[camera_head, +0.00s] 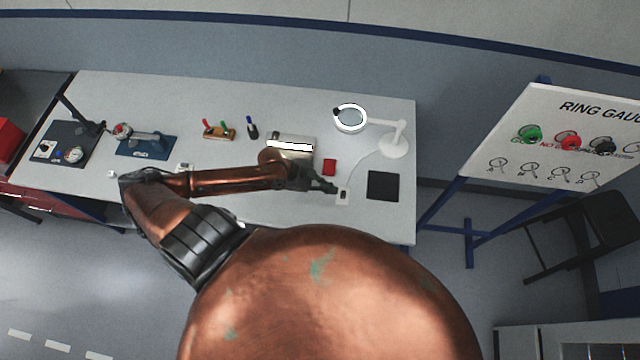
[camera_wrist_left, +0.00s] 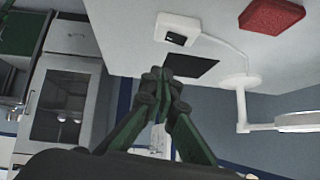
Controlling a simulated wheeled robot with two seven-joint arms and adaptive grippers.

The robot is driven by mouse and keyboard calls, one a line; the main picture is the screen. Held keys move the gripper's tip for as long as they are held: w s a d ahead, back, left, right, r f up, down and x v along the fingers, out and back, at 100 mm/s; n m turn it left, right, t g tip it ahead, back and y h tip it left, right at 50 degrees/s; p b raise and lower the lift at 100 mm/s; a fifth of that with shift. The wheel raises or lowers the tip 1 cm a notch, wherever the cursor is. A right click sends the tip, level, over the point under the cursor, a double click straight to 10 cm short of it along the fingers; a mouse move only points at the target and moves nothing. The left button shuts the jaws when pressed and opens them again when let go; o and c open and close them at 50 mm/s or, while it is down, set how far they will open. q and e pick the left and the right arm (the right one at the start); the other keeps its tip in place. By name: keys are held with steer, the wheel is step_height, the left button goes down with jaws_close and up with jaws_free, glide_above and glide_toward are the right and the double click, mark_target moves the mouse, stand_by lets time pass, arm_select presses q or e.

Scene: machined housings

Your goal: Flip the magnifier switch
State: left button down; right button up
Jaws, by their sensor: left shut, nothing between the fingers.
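The magnifier (camera_head: 350,119) is a white ring lamp on an arm with a round white base (camera_head: 394,146), at the right of the table. A thin cord runs from the base to a small white switch box (camera_head: 343,196) with a dark rocker near the table's front edge. My left gripper (camera_head: 334,189) is shut and empty, just left of the switch box. In the left wrist view the closed fingertips (camera_wrist_left: 161,76) point toward the table, with the switch box (camera_wrist_left: 177,29) apart from them. Whether they touch it cannot be told from the head view. My right gripper is not in view.
A red block (camera_head: 329,167) and a black mat (camera_head: 382,186) lie close to the switch box. A silver housing (camera_head: 291,143) stands behind my left forearm. A ring gauge board (camera_head: 570,135) stands right of the table.

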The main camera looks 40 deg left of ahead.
arm_select(q)
steer(key=shift+b+v, duration=0.4)
steer(key=shift+v, duration=2.4)
steer(key=shift+d, duration=0.1)
